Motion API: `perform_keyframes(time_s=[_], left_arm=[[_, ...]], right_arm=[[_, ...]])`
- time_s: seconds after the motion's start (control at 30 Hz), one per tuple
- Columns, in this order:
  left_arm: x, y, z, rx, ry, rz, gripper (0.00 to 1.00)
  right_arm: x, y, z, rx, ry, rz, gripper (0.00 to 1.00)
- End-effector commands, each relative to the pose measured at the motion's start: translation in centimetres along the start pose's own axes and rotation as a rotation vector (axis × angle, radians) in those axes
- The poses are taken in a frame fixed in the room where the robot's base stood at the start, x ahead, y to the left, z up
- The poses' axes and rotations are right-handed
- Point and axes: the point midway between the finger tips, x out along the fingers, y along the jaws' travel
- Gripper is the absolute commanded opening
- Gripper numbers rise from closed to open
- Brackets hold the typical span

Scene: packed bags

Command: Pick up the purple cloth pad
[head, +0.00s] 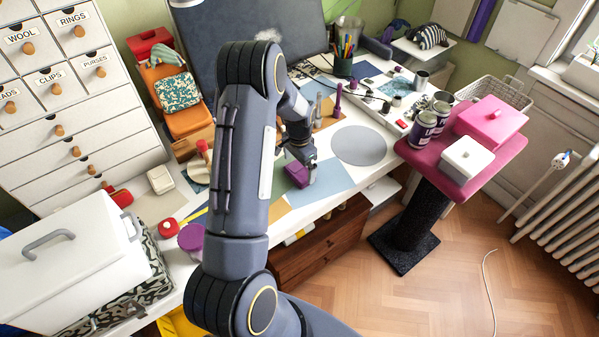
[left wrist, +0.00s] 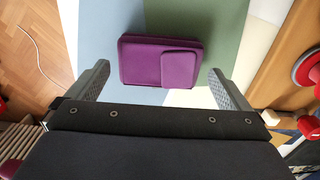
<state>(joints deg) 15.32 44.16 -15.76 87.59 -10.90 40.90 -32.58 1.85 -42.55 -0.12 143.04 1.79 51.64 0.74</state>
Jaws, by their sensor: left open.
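The purple cloth pad (head: 296,174) is a small purple block with a smaller flap-like piece on one side. It lies on coloured sheets on the white desk. It shows whole in the left wrist view (left wrist: 140,62), framed between my fingers. My left gripper (head: 303,163) is right by the pad in the head view, partly hiding it. In the left wrist view its fingers (left wrist: 159,70) are apart, one on each side of the pad, with a gap on both sides. I cannot tell the height between fingertips and pad. My right gripper is not in view.
A grey round mat (head: 359,145) lies right of the pad. A purple post-like object (head: 338,98) stands behind. A pink stand (head: 420,158) with boxes and tins is at the right. A white drawer cabinet (head: 70,110) and a white case (head: 70,255) are at the left.

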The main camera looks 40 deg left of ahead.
Motion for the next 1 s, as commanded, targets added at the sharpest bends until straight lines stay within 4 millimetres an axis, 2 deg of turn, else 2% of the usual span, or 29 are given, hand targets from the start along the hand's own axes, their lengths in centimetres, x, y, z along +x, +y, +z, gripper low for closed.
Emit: perform_keyframes(time_s=[0.03,0.2,0.47,0.73,1.0], left_arm=[[0.7,0.1,0.0,0.001,-0.005,0.003,1.0],[2.8,0.0,-0.1,-0.001,-0.002,0.001,1.0],[3.1,0.0,-0.1,-0.002,0.001,0.001,1.0],[3.1,0.0,-0.1,-0.001,0.0,0.001,0.67],[3.0,0.0,-0.1,-0.001,0.001,0.0,0.66]], right_arm=[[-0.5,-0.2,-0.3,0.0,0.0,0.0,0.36],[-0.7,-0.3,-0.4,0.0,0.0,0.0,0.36],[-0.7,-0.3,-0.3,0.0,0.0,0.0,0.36],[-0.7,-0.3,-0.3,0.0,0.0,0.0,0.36],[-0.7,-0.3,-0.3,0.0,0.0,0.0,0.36]])
